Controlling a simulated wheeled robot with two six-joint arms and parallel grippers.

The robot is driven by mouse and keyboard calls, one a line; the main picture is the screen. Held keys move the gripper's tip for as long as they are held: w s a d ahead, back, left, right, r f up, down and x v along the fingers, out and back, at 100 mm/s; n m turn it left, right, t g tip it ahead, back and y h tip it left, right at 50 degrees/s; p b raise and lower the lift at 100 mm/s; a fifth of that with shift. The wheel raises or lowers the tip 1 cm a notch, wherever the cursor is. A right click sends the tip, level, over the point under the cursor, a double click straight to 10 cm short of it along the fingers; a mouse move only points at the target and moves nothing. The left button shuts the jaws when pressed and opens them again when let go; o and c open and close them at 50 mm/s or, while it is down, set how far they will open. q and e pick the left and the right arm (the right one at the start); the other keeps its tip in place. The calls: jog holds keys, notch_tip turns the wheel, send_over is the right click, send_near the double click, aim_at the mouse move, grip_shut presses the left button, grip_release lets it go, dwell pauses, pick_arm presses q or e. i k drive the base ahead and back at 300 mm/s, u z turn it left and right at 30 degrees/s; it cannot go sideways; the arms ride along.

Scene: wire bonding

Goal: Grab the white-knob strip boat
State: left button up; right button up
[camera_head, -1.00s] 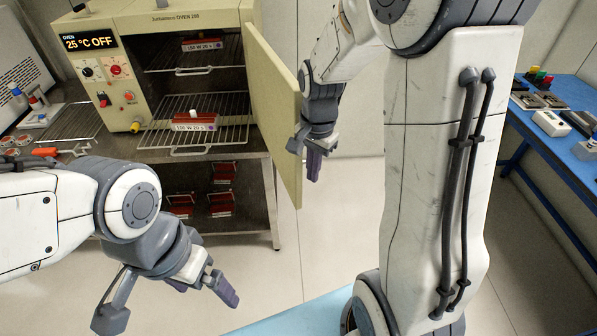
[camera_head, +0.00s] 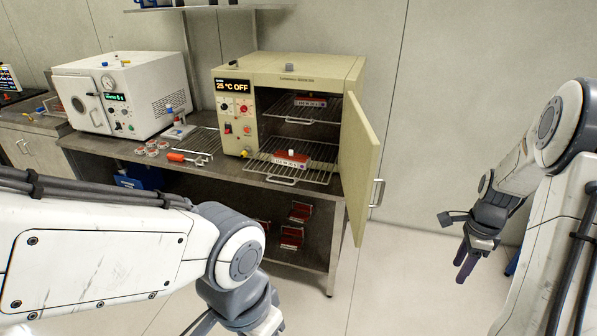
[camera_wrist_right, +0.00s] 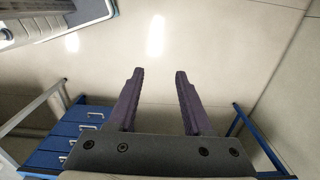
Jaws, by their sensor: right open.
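The white-knob strip boat (camera_head: 291,159) is a red boat with a pale front label. It rests on the lower wire rack of the open beige oven (camera_head: 310,66). A second red boat (camera_head: 309,102) sits on the upper rack; its knob is too small to tell clearly. My right gripper (camera_head: 466,264) hangs fingers-down to the right of the oven door, well away from both boats. In the right wrist view its purple fingers (camera_wrist_right: 160,76) are apart with nothing between them. My left arm comes in at the lower left; its fingers are below the picture's edge.
The oven door (camera_head: 360,165) stands swung out between my right gripper and the racks. Several red boats (camera_head: 291,237) lie under the bench. A white oven (camera_head: 125,95) and a red-handled tool (camera_head: 187,158) are left of the beige oven. Floor right of the door is clear.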

aim_at(290, 159)
jog(key=u, duration=0.6)
jog(key=i, duration=0.45)
jog(key=u, duration=0.85)
jog(key=i, duration=1.6)
jog(key=z, duration=0.85)
jog(key=i, duration=0.85)
jog(key=z, duration=0.75)
